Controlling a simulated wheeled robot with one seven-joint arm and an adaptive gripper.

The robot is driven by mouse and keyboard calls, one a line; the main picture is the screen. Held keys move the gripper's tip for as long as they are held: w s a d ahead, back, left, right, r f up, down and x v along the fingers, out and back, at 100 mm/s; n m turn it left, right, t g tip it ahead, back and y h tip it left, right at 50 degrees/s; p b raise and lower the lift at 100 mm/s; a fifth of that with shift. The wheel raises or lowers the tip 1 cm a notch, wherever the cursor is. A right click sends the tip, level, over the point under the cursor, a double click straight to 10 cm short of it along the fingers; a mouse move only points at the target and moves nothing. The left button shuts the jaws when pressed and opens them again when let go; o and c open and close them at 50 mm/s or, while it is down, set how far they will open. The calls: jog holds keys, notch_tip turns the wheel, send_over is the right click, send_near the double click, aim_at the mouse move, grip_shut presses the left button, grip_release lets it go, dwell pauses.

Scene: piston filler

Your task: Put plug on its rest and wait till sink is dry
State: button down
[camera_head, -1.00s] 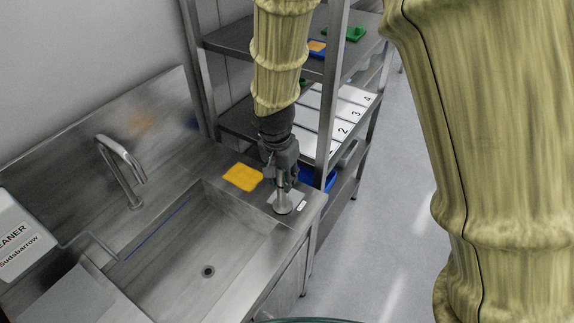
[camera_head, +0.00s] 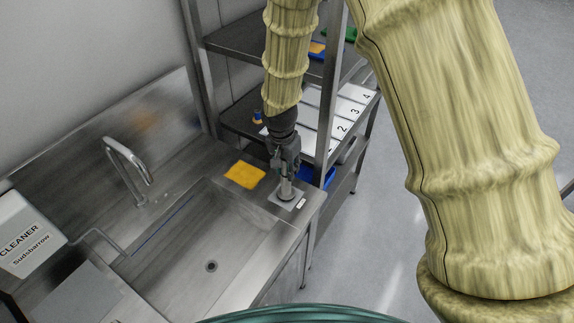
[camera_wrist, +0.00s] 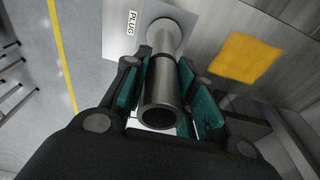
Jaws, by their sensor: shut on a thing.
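My gripper (camera_head: 286,172) is shut on the plug (camera_wrist: 160,88), a grey metal tube with a wider round base. In the wrist view the tube stands between the green-padded fingers. The plug's lower end is at a pale square plate, the rest (camera_head: 287,201), with a PLUG label (camera_wrist: 132,22) beside it. Whether the base touches the plate or hangs just above it I cannot tell. The sink (camera_head: 160,270) is empty of objects, with its drain (camera_head: 211,266) open. I see no clear standing water in the basin.
A yellow cloth (camera_head: 244,174) lies left of the plate. A faucet (camera_head: 130,165) rises behind the sink, and a white cleaner box (camera_head: 28,235) stands at the left. A metal shelf (camera_head: 245,115) with numbered white places stands close behind my gripper.

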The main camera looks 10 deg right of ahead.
jog(key=shift+f, duration=0.25)
jog(key=c, duration=1.1)
grip_release()
jog(key=shift+c, duration=0.2)
jog(key=shift+s+a+r+b, duration=0.2)
jog(key=shift+r+b, duration=0.35)
jog(key=shift+r, duration=1.45)
jog(key=shift+s+a+r+b, duration=0.25)
jog(key=shift+r+b, duration=0.25)
jog(key=shift+r, duration=1.5)
jog(key=shift+s+a+r+b, duration=0.2)
jog(key=shift+r+b, duration=0.35)
jog(key=shift+r, duration=1.45)
